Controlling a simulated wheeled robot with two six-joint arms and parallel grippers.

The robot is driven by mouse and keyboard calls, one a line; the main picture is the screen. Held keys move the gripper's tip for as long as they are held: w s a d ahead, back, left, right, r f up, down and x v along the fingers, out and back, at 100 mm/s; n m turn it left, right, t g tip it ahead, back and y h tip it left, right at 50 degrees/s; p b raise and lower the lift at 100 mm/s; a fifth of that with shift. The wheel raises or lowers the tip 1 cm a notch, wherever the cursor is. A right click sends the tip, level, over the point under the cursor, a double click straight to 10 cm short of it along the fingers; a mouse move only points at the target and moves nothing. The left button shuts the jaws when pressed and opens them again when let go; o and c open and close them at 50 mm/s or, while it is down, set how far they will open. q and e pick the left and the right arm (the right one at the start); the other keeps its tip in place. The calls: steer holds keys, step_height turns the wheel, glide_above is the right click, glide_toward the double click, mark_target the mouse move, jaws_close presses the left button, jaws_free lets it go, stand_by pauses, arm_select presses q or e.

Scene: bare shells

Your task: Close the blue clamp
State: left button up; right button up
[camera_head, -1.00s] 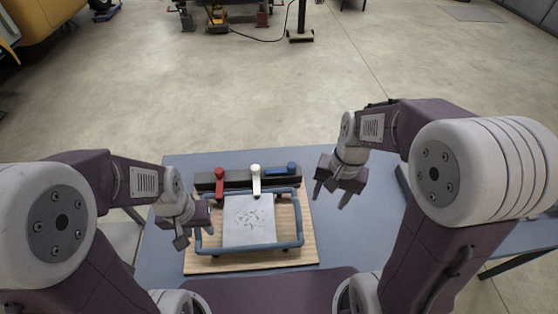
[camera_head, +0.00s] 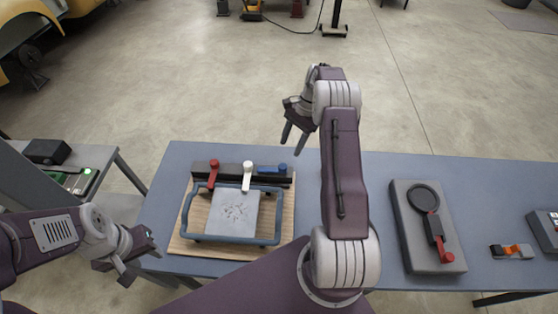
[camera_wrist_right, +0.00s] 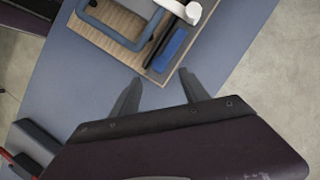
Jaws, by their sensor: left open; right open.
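The blue clamp (camera_head: 270,169) is at the right end of a black bar on a wooden board. Its lever lies sideways along the bar, while the red clamp (camera_head: 213,172) and white clamp (camera_head: 247,176) levers point toward the grey plate (camera_head: 233,214). The blue clamp also shows in the right wrist view (camera_wrist_right: 171,50), just beyond the fingertips. My right gripper (camera_head: 294,143) is open and empty, above and behind the blue clamp, apart from it. My left gripper (camera_head: 138,263) is open and empty, left of the board.
A blue-grey tubular frame (camera_head: 230,240) surrounds the plate on the board (camera_head: 289,205). On the right of the table (camera_head: 380,172) lie a grey block with a red-handled clamp (camera_head: 430,228) and a small orange-and-grey item (camera_head: 512,251). A side table at left holds a black box (camera_head: 46,151).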

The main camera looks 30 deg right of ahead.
mark_target(283, 165)
steer(key=p+x, duration=0.3)
steer(key=x, duration=0.6)
jaws_close()
stand_by(1.2)
